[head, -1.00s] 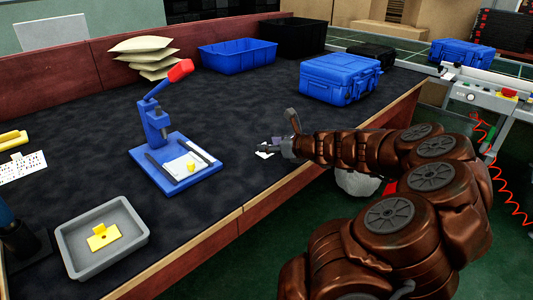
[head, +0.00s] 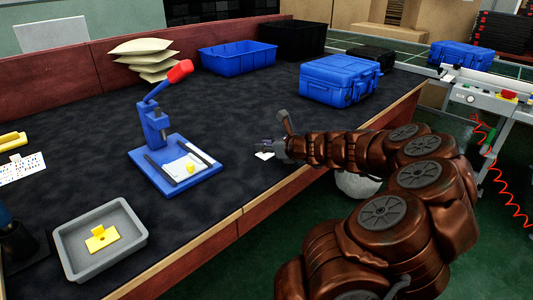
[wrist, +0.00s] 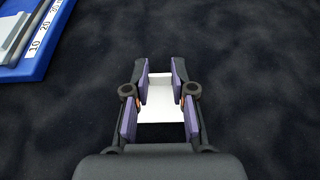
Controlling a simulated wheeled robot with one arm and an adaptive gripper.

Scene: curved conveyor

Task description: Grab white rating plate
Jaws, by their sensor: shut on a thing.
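The white rating plate (wrist: 161,101) is a small flat rectangle between the purple-padded fingers of my gripper (wrist: 160,73) in the wrist view. My gripper is shut on it, with the pads along its left and right sides. In the head view, the plate (head: 264,155) shows as a small white patch at the tip of my gripper (head: 268,147), at the dark worktop near its front edge. I cannot tell whether the plate is touching the worktop or just above it.
A blue press (head: 157,140) with a red handle and blue base stands left of my gripper. A grey tray (head: 130,212) holding a yellow part is at front left. A blue case (head: 340,80), blue bin (head: 238,57) and black bin (head: 293,38) stand behind. The worktop around my gripper is clear.

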